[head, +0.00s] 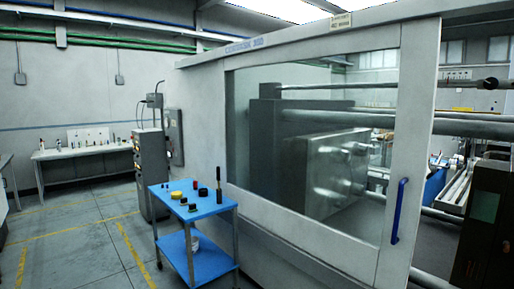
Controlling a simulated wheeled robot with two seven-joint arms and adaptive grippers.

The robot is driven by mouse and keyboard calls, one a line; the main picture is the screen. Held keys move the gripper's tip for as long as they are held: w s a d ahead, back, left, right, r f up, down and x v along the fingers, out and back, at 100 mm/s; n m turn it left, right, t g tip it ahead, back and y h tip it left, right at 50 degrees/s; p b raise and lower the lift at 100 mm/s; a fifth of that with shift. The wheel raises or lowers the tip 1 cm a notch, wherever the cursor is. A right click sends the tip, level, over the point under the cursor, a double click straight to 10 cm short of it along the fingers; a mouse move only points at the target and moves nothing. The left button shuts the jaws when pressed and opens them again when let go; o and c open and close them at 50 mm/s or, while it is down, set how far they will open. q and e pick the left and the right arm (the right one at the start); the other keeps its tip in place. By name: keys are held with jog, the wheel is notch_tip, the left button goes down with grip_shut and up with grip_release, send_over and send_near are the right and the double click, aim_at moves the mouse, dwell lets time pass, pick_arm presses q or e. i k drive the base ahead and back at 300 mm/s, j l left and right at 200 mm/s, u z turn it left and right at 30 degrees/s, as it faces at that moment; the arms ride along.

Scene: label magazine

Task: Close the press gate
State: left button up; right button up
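The press gate (413,125) is a large pale grey sliding panel with a wide clear window. It fills the middle and right of the head view. A blue vertical bar handle (398,210) is fixed on its right upright. To the right of the gate's edge is an open gap, where the machine's horizontal bars (472,128) show uncovered. Through the window, large grey machine blocks (335,170) are visible. Neither of my grippers is in the head view, and nothing is seen touching the handle.
A blue two-shelf cart (195,206) with small items on top stands left of the gate. A dark control panel (485,207) with a screen stands at the right edge. A grey cabinet (150,165) and a workbench (85,150) are farther back. The left floor is mostly clear.

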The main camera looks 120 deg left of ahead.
aim_at(387, 266)
jog(key=u, duration=3.95)
jog(key=i, duration=0.25)
